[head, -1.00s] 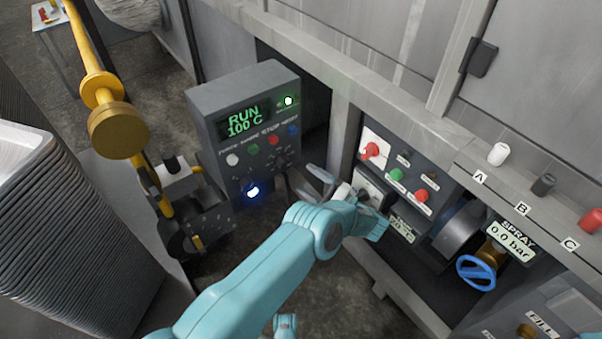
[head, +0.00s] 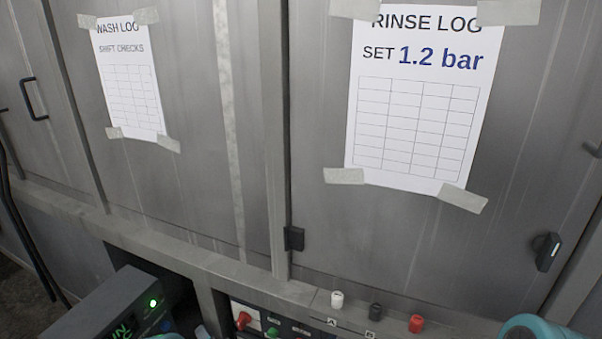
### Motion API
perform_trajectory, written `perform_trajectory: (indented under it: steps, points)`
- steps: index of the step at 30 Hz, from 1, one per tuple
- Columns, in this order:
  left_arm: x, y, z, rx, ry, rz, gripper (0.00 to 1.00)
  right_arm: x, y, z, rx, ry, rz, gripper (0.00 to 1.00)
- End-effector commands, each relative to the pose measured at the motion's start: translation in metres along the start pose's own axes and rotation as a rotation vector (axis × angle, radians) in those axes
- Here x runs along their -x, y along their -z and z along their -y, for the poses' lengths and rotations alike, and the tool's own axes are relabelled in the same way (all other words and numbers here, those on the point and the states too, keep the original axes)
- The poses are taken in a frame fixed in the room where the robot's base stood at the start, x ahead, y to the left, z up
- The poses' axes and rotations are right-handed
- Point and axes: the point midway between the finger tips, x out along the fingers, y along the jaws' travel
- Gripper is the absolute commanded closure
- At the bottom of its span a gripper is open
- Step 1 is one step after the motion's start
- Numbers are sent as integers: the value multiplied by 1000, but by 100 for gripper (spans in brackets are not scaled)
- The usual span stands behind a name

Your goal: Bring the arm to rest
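Only small teal pieces of my arms show at the bottom edge of the head view, near the control box and at the lower right corner. Neither gripper can be made out, so I cannot see what they hold or touch. The control box (head: 112,303) is at the lower left, with a lit green lamp (head: 153,303) and its display cut off by the frame. The panel (head: 290,325) with a red knob (head: 243,320) shows only its top part at the bottom centre.
A rinse log sheet (head: 415,110) reading SET 1.2 bar and a wash log sheet (head: 132,80) are taped to the grey metal cabinet doors (head: 250,150). White (head: 337,299), dark (head: 375,311) and red (head: 416,323) caps stand on the ledge.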

Motion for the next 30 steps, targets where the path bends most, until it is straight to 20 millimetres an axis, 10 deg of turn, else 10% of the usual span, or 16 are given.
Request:
perform_trajectory:
  steps: [6, 15, 21, 30]
  points:
    - [135, -2, 19, 464, -661, 50, 33, 105, -6, 41, 12, 1, 15, 100]
    - [333, -60, 55, 753, -1191, 604, 33, 169, -10, 66, 22, 2, 27, 100]
    - [377, -77, 68, 778, -1256, 769, 33, 177, -11, 69, 24, 3, 30, 100]
    - [379, -77, 68, 778, -1257, 775, 33, 177, -11, 69, 24, 3, 30, 100]
